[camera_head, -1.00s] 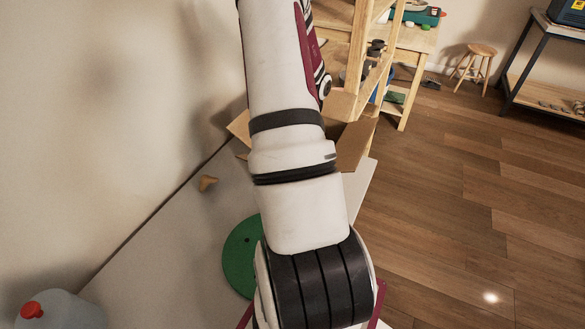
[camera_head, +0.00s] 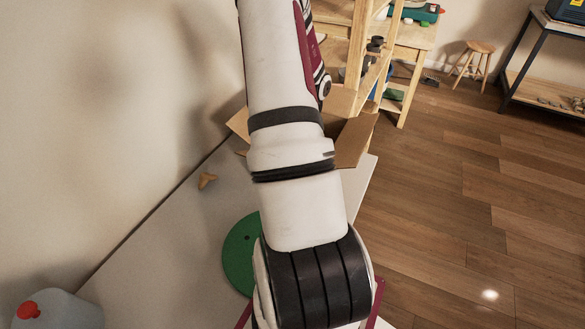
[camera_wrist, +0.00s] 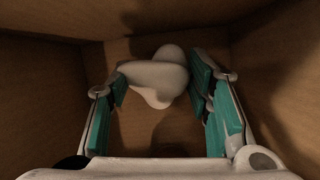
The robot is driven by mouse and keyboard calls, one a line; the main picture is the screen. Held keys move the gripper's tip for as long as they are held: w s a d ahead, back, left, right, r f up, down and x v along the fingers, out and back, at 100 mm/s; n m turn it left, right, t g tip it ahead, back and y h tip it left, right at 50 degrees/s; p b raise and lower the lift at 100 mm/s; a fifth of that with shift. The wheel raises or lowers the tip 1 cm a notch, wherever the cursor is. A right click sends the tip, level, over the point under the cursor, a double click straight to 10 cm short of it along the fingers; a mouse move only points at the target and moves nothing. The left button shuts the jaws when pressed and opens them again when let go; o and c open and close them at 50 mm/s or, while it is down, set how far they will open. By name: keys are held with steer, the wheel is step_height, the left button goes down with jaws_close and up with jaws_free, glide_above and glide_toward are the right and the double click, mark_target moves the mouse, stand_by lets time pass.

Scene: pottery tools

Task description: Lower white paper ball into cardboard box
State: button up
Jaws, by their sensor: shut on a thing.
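The white paper ball (camera_wrist: 158,76) is a lumpy white shape between the fingers of my gripper (camera_wrist: 160,84) in the wrist view. My gripper is shut on it, with the teal finger pads on both sides of it. The brown walls of the cardboard box (camera_wrist: 55,70) surround the gripper and ball in the wrist view. In the head view the box (camera_head: 355,140) shows only by its open flaps, on the far end of the table behind my arm. The gripper and ball are hidden there.
The grey-white table (camera_head: 165,235) carries a green disc (camera_head: 238,258) and a small tan piece (camera_head: 207,180). A wooden shelf (camera_head: 361,50) stands behind the box. The wall runs along the left.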

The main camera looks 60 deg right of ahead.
steer(key=shift+f+b, duration=0.3)
steer(key=shift+f, duration=0.2)
stand_by(0.3)
steer(key=o, duration=0.8)
steer(key=v, duration=1.2)
steer(key=shift+r, duration=0.1)
